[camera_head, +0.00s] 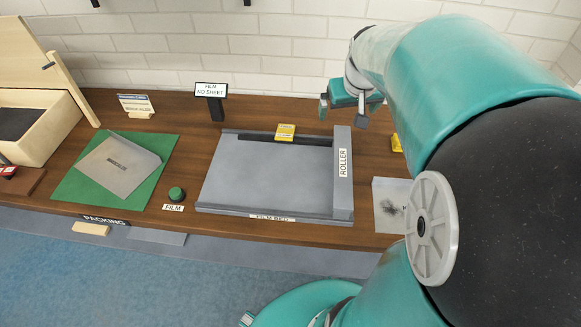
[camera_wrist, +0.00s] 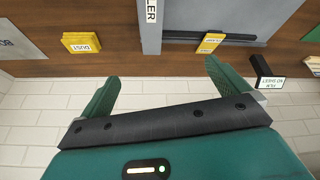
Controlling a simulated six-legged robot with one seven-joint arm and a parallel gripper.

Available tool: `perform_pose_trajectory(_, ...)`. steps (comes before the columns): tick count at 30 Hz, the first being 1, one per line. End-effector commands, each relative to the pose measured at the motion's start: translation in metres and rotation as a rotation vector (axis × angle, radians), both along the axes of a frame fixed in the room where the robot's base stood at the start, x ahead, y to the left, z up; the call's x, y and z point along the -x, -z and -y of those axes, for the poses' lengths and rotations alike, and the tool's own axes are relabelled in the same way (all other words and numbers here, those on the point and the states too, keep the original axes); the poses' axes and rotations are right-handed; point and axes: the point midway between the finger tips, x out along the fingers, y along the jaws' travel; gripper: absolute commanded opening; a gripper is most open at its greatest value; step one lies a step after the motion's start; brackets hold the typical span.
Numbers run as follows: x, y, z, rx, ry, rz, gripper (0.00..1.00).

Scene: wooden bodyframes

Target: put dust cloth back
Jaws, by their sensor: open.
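A yellow block labelled DUST (camera_wrist: 80,42), which looks like the dust cloth, lies on the wooden bench at the upper left of the wrist view. In the head view, a yellow piece (camera_head: 397,143) right of the roller, partly hidden by my arm, appears to be the same thing. My gripper (camera_head: 343,112) is above the back of the bench near the roller's far end. In the wrist view my gripper (camera_wrist: 160,85) has its green fingers spread, with nothing between them. It is apart from the yellow block.
The grey film bed (camera_head: 260,185) with its roller (camera_head: 343,170) fills the bench middle; another yellow block (camera_head: 285,131) rests at its back edge. A smudged grey plate (camera_head: 390,205) lies right. A black sign (camera_head: 211,97) stands behind. A green mat (camera_head: 80,190) and open wooden box (camera_head: 50,140) are left.

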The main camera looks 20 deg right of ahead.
Motion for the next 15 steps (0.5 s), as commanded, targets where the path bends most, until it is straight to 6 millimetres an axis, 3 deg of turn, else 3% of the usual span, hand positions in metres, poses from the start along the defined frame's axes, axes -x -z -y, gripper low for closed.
perform_pose_trajectory(1, 0.007, -0.011, -0.031, 0.008, -0.038, 0.011, 1.00)
perform_pose_trajectory(6, 0.043, -0.028, -0.111, 0.003, -0.127, 0.037, 1.00)
perform_pose_trajectory(12, 0.097, -0.033, -0.179, -0.022, -0.228, 0.072, 1.00)
perform_pose_trajectory(15, 0.117, -0.031, -0.197, -0.037, -0.261, 0.084, 1.00)
